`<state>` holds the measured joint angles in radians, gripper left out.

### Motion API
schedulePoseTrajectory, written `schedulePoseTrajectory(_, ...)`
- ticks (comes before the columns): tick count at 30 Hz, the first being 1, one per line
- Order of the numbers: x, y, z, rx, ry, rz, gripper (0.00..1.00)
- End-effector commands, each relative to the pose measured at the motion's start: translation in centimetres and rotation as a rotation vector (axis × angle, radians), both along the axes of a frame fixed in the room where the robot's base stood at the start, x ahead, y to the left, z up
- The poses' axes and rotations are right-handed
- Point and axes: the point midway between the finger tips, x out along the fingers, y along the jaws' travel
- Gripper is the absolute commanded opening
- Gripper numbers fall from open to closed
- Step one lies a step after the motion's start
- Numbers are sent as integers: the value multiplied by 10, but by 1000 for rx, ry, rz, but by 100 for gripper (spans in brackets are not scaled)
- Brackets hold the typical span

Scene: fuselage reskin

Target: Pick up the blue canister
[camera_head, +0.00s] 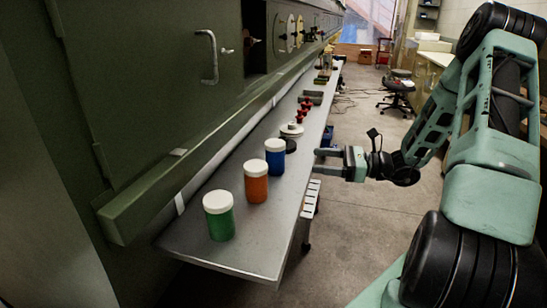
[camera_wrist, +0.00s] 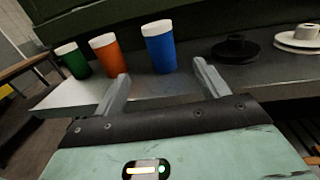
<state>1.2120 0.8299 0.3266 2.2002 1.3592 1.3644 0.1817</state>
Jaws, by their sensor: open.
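The blue canister (camera_head: 275,157) with a white lid stands upright on the grey metal bench, behind the orange canister in the head view. In the wrist view the blue canister (camera_wrist: 160,49) stands ahead of my gripper, in line with the gap between the fingers and left of the right finger. My gripper (camera_head: 318,161) is open and empty. It is beside the bench's right edge in the head view, apart from the canister. Both fingers of my gripper (camera_wrist: 162,82) show in the wrist view, pointing toward the bench.
An orange canister (camera_head: 256,182) and a green canister (camera_head: 219,215) stand nearer on the bench (camera_head: 262,238). A black disc (camera_head: 289,146) and a white disc (camera_head: 291,130) lie beyond the blue canister. A green wall panel (camera_head: 140,90) runs along the bench's left side.

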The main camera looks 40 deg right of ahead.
Motion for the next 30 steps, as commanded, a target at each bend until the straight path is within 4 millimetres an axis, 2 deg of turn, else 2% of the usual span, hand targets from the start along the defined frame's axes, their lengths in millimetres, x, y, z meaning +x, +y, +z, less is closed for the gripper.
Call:
schedulePoseTrajectory(3, 19, 19, 2, 3, 1, 6, 74)
schedulePoseTrajectory(9, 45, 45, 1, 0, 1, 4, 74)
schedulePoseTrajectory(17, 60, 58, 1, -1, 1, 4, 74)
schedulePoseTrajectory(24, 86, 80, 2, -1, 1, 5, 74)
schedulePoseTrajectory(30, 97, 90, 0, -1, 1, 2, 74)
